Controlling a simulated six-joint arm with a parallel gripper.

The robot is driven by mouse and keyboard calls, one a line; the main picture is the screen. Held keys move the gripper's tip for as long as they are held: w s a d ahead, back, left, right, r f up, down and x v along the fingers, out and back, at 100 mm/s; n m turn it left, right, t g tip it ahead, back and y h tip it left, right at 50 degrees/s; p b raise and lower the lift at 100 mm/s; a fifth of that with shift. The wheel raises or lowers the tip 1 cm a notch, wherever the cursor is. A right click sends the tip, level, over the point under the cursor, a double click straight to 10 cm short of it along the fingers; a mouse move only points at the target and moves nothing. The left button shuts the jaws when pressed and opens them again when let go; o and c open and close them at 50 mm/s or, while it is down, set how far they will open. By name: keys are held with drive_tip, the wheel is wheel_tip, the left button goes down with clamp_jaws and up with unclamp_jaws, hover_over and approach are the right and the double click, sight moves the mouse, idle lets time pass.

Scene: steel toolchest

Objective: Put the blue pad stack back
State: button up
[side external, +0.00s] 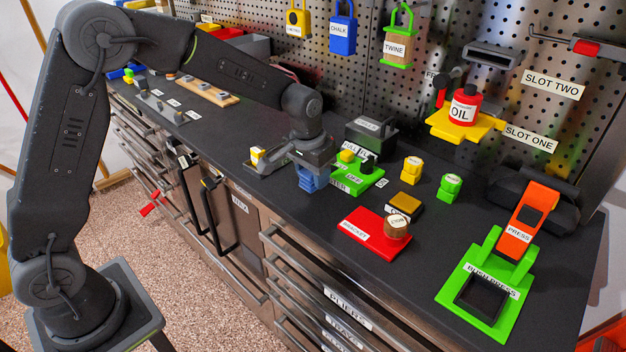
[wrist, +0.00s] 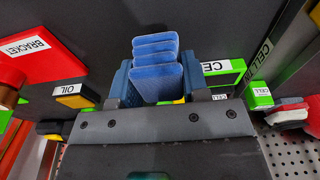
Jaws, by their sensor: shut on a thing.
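The blue pad stack (wrist: 156,72) shows in the wrist view as several blue layers with darker blue sides. My gripper (wrist: 157,92) is shut on it, with one finger on each side. In the side external view the blue stack (side external: 311,179) hangs below my gripper (side external: 308,160), over the front part of the dark worktop. It seems to be a little above the surface, but the exact gap is hard to tell. Its far side is hidden by my gripper.
A small tray with a yellow block (side external: 258,155) is left of my gripper. A green block holder (side external: 358,178) is close on its right. The red bracket plate (side external: 376,236) and green bush press (side external: 484,290) are further right. A dark box (side external: 371,137) stands behind.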

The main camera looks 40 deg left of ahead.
drive_tip(key=shift+f, duration=1)
drive_tip(key=shift+f, duration=0.1)
drive_tip(key=o, duration=0.9)
